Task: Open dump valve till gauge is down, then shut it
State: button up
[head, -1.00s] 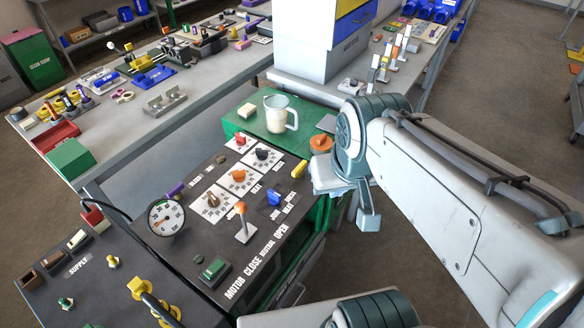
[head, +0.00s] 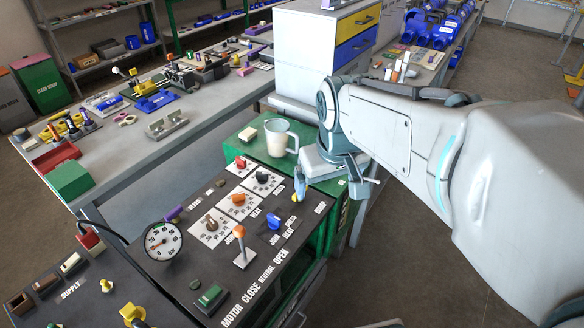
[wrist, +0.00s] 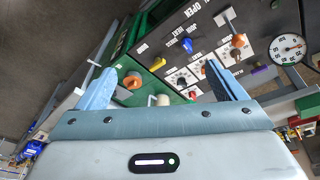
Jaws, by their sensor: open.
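The round white pressure gauge (head: 163,241) stands at the left of the dark control panel (head: 195,265); it also shows in the wrist view (wrist: 288,47). Its needle is too small to read surely. An orange-topped lever (head: 240,240) stands by CLOSE, NEUTRAL and OPEN. A blue knob (head: 274,222) sits right of it. A yellow handle (wrist: 157,63) lies near the panel's far edge, mostly hidden in the head view by a finger. My gripper (wrist: 161,66) is open and empty above that end, with the yellow handle between its fingers in the picture.
A clear mug (head: 277,137) stands on the green surface (head: 240,150) behind the panel, close to my gripper. An orange round cap (wrist: 133,80) is near too. Dial knobs (head: 239,199) and a green switch (head: 210,296) also rise from the panel.

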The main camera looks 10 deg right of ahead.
jog(key=w+f+n+g+b, duration=0.1)
jog(key=w+f+n+b, duration=0.15)
jog(key=w+f, duration=0.45)
jog(key=w+f+n+g+b, duration=0.15)
jog(key=w+f+b, duration=0.25)
jog(key=w, duration=0.7)
jog(key=w+f+n+g+b, duration=0.1)
jog(key=w+f+n+b, duration=0.3)
jog(key=w, duration=0.6)
jog(key=shift+m, duration=0.4)
jog(key=f, duration=0.5)
jog(key=f+p, duration=0.1)
jog(key=f, duration=0.9)
jog(key=shift+s+d+f+p, duration=0.2)
jog(key=shift+d+p, duration=0.1)
jog(key=shift+p, duration=0.1)
jog(key=c, duration=1)
